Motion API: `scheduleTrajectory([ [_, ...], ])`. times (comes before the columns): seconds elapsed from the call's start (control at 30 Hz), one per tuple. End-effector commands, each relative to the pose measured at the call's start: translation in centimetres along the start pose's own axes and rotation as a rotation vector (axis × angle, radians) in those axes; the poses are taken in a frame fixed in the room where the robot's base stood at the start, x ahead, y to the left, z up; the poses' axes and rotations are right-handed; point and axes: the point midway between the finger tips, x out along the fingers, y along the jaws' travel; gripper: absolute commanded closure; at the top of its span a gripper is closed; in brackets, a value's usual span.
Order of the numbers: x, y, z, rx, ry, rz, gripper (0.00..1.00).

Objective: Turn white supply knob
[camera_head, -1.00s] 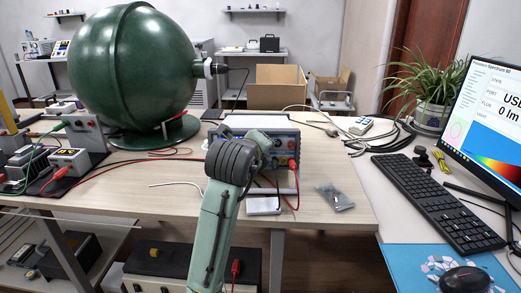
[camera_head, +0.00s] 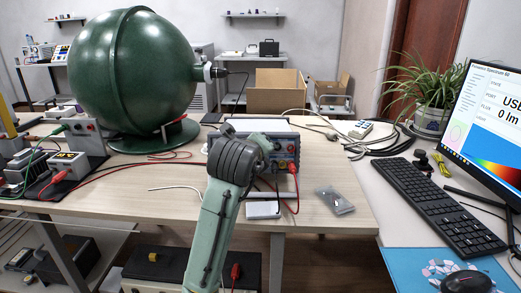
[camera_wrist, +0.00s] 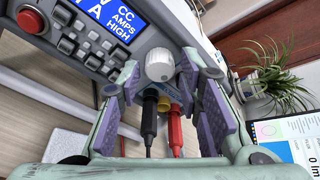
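The white supply knob (camera_wrist: 159,64) is on the front panel of the power supply (camera_head: 286,147). In the wrist view it shows at the upper middle, between the tips of my gripper (camera_wrist: 160,78). My gripper is open, with one purple-padded finger on each side of the knob. I cannot tell whether either finger touches it. Below the knob, a black plug (camera_wrist: 149,120) and a red plug (camera_wrist: 174,125) stick out between the fingers.
The supply's blue display (camera_wrist: 107,20) and a red button (camera_wrist: 31,20) are to the left of the fingers. Red and black leads hang before the panel. A green sphere (camera_head: 130,75) stands at the back left. A keyboard (camera_head: 440,205) lies to the right.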

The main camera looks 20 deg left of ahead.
Motion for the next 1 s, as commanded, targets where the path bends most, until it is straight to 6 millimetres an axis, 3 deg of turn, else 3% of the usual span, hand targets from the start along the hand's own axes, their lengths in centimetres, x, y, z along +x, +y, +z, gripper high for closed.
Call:
scheduleTrajectory([
  [0.13, 0.0, 0.0, 0.0, 0.000, 0.001, 0.000, 0.55],
  [0.53, -0.8, 0.0, 0.0, 0.000, -0.001, -0.001, 0.55],
  [1.0, -9.8, 0.0, 0.0, 0.002, -0.002, 0.000, 0.55],
])
